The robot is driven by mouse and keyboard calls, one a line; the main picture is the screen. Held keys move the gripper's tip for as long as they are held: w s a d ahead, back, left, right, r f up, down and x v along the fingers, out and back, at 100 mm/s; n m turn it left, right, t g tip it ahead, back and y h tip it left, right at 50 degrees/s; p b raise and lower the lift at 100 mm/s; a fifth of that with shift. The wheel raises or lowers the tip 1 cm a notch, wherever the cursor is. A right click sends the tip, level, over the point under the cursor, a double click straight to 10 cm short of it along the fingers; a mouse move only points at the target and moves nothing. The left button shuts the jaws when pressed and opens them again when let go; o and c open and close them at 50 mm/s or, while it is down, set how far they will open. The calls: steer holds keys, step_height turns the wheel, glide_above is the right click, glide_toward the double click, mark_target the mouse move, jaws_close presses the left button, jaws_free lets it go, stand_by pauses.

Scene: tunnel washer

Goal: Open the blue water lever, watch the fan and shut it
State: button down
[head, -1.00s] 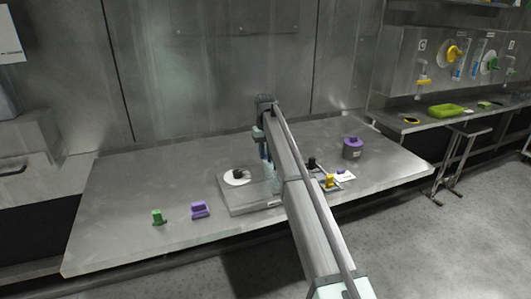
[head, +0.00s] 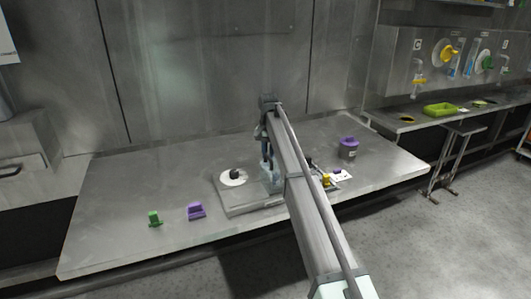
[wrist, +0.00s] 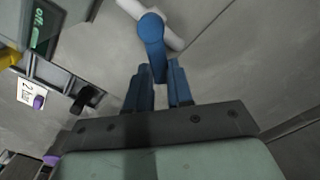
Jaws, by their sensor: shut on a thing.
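The blue water lever (wrist: 152,38) shows in the wrist view, with a round blue hub on a white pipe (wrist: 172,28) and a handle that runs down between my fingertips. My gripper (wrist: 160,80) is shut on the lower end of this handle. In the head view, my arm and wrist hide the lever, and the fingers cannot be made out clearly. I cannot tell for sure which thing is the fan. A white disc with a dark knob (head: 234,175) sits on the grey plate left of my arm.
A green piece (head: 154,219) and a purple piece (head: 196,211) lie at the table's left front. A purple-lidded pot (head: 348,148) stands on the right. A yellow part (head: 326,180) sits just right of my arm. The table's back left is clear.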

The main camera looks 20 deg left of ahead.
steer(key=d+m, duration=0.1)
steer(key=m, duration=0.1)
steer(key=d+m, duration=0.1)
steer(key=m, duration=0.2)
steer(key=shift+s+d+m, duration=0.15)
steer(key=shift+s+m, duration=0.05)
steer(key=shift+m, duration=0.1)
steer(key=shift+s+d+m, duration=0.25)
steer(key=shift+d+m, duration=0.1)
steer(key=shift+m, duration=0.7)
steer(key=shift+s+d+m, duration=0.25)
steer(key=shift+d+m, duration=0.1)
steer(key=shift+m, duration=0.7)
steer(key=c, duration=1)
jaws_free()
step_height(320, 180, up, 14)
steer(key=shift+f, duration=0.1)
